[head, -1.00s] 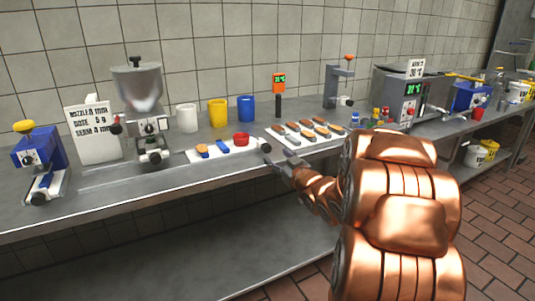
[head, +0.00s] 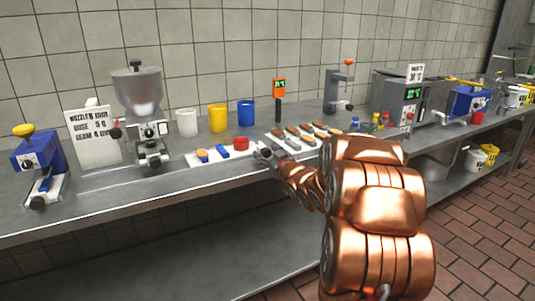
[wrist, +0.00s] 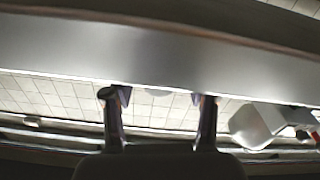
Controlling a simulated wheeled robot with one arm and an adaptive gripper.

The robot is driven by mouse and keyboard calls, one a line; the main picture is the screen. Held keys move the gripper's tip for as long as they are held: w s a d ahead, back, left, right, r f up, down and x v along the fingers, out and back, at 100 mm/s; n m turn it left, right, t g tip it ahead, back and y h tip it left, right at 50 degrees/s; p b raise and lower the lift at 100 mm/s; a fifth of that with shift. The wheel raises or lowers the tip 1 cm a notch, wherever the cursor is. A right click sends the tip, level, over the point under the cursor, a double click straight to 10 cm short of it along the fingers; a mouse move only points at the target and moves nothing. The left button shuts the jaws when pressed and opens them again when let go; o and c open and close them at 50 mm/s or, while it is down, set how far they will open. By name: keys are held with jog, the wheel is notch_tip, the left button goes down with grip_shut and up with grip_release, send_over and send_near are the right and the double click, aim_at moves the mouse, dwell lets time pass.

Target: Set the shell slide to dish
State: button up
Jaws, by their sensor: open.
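A white board (head: 237,158) lies near the front edge of the counter. On it are a tan piece with some blue (head: 202,155), a small blue block (head: 223,149) and a red round dish (head: 241,143), from left to right. I cannot tell for sure which part is the shell slide. My gripper (head: 265,154) is at the board's right end, close to the dish; contact is not clear. It hides that end. In the wrist view my gripper (wrist: 158,98) has its two fingers apart, with nothing seen between them.
A tray of filled shells (head: 290,142) lies just right of my gripper. White, yellow and blue cups (head: 246,113) stand behind the board. A hopper machine (head: 140,105) and a sign (head: 93,135) stand left. A thermometer post (head: 278,100) stands behind the shell tray.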

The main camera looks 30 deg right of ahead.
jog(key=shift+c, duration=0.3)
grip_shut()
